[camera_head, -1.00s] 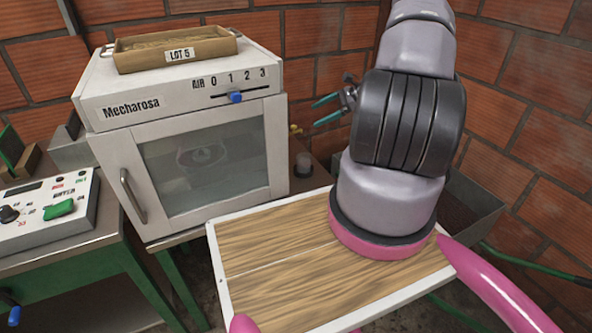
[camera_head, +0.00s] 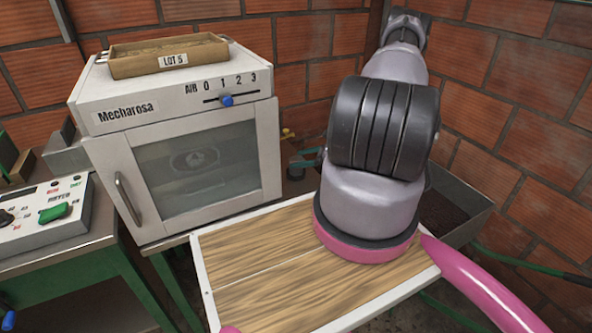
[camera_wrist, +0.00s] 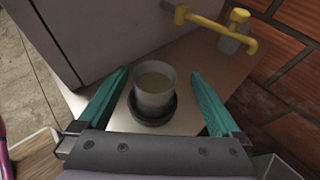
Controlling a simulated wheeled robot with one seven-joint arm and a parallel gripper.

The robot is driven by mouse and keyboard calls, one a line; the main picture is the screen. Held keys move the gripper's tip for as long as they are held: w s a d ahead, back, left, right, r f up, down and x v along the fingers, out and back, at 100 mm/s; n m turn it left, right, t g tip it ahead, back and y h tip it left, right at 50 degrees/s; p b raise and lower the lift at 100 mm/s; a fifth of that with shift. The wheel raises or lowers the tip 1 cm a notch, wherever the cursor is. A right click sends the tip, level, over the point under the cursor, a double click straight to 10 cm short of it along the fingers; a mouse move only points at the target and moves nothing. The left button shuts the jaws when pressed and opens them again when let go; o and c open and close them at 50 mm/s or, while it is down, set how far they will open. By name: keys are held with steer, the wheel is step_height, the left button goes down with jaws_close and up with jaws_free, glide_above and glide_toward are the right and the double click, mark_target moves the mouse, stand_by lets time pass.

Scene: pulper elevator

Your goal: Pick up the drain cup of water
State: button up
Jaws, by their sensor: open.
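The drain cup (camera_wrist: 153,97) is a small grey cup with tan-looking liquid inside, standing upright on a dark round base on a small surface. In the wrist view my gripper (camera_wrist: 160,75) is open, with one teal finger on each side of the cup and visible gaps between. Nothing is held. In the head view my gripper (camera_head: 306,158) is by the right side of the white oven, partly hidden by my arm, and the cup is hard to make out there.
The white Mecharosa oven (camera_head: 190,170) stands left of the cup, with a LOT 5 tray (camera_head: 170,54) on top. A yellow tap (camera_wrist: 215,25) is beyond the cup, near the brick wall (camera_wrist: 285,80). A metal bin (camera_head: 455,205) sits at right.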

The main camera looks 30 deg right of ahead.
mark_target(290, 161)
steer(key=x, duration=0.5)
steer(key=shift+s+a, duration=0.1)
steer(key=shift+s, duration=0.1)
steer(key=c, duration=1.4)
